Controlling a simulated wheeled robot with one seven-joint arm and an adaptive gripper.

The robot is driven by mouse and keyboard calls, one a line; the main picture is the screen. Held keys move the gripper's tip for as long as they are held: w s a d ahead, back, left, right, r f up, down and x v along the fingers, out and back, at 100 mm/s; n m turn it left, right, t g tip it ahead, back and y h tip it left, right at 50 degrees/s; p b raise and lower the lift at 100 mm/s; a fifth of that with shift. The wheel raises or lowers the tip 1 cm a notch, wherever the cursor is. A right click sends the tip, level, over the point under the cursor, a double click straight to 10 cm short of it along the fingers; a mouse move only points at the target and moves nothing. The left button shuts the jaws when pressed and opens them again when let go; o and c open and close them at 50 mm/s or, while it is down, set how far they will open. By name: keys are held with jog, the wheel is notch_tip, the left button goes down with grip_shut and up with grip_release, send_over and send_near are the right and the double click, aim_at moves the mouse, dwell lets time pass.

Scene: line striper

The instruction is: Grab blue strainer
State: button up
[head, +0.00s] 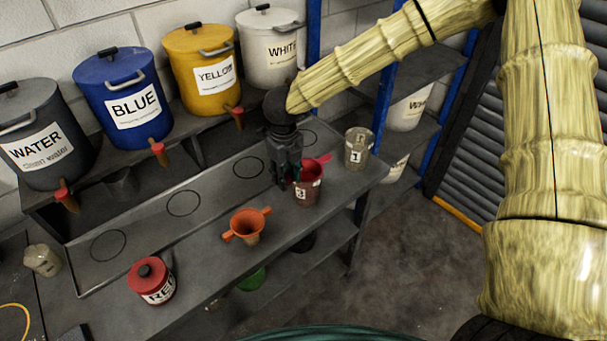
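I see no blue strainer in the head view. An orange strainer-like funnel (247,228) with two side tabs sits on the front part of the metal bench. A cup marked 3 (307,190) stands to its right, with something red in its mouth and a red tab (319,160) sticking out at the top. My gripper (287,184) points down beside the cup's left edge. Its fingertips overlap the cup's edge in the picture, so I cannot tell whether they touch it, or whether they are open or shut.
Water, blue (122,98), yellow (203,68) and white dispensers line the back shelf. A red lidded pot (152,281) stands front left, and a cup marked 1 (358,148) stands right of cup 3. Black circles mark clear spots on the bench (184,203).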

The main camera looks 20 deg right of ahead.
grip_shut()
jog(key=shift+r, duration=0.1)
